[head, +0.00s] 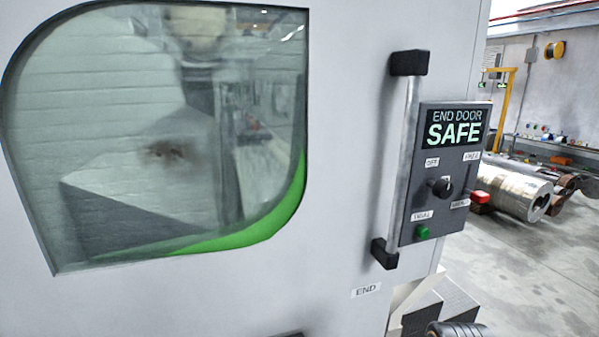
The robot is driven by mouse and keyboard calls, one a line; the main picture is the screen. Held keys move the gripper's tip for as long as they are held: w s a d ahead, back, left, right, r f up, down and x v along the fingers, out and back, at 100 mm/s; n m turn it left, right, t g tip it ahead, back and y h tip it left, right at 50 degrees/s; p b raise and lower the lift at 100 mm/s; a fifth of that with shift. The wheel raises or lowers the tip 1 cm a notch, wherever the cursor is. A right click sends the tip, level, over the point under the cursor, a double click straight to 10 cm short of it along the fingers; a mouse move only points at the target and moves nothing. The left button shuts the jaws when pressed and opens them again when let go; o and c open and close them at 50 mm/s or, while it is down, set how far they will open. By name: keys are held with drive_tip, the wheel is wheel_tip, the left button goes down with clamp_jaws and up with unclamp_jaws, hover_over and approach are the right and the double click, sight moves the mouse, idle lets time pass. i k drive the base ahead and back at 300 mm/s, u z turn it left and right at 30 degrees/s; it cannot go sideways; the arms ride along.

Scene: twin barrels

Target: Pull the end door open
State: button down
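The end door (345,215) is a light grey machine panel with a large window (120,130) and an "END" label (367,291) low on it. It appears shut. A vertical metal bar handle (404,165) with black end mounts is fixed near the door's right side. Just right of the handle is a dark control panel (416,218) whose screen (456,127) reads "END DOOR SAFE". My gripper cannot be made out in this view.
A dark ribbed part (458,329) shows at the bottom edge; I cannot tell what it is. Shiny metal cylinders (512,190) lie on the right behind the machine. A yellow frame (506,105) stands beyond them. The grey floor (535,275) at the lower right is clear.

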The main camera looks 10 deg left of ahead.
sight(168, 167)
drive_tip(key=u, duration=0.9)
drive_tip(key=k, duration=0.3)
drive_tip(key=u, duration=1.5)
drive_tip(key=i, duration=0.65)
drive_tip(key=z, duration=0.7)
